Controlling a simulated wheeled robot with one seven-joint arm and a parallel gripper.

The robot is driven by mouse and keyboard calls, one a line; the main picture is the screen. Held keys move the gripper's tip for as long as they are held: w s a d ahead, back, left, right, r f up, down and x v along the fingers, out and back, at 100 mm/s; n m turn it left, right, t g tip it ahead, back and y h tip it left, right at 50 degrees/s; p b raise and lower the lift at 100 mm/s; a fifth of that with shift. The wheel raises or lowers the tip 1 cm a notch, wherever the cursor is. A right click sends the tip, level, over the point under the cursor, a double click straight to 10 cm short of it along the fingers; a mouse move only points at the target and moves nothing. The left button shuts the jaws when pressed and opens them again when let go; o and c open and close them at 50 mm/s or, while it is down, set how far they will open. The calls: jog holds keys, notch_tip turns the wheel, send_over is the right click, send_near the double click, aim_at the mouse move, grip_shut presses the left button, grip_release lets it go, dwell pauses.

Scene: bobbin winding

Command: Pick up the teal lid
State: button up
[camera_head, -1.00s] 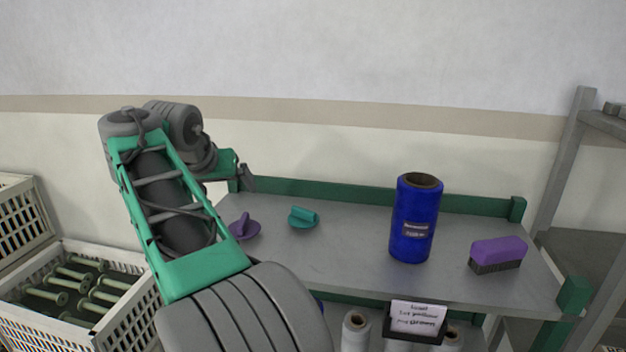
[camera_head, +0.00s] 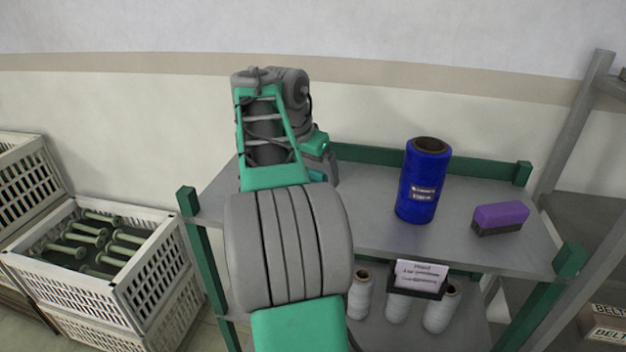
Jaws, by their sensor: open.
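The teal lid (camera_head: 316,175) shows only as a small teal patch on the shelf top, just beyond my arm. The rest of it is hidden by the arm. My gripper (camera_head: 328,170) points down close to the lid, at its right side in the picture. The jaws are open, but the fingers are small and partly covered, so I cannot tell whether they are around the lid or beside it.
On the grey shelf (camera_head: 375,225) stand a blue cone (camera_head: 423,185) and a purple brush (camera_head: 499,217) to the right. Green edging runs along the back. White crates (camera_head: 150,265) with bobbins stand left. A label holder (camera_head: 418,279) hangs at the front edge.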

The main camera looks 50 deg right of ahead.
jog(key=c, duration=1.4)
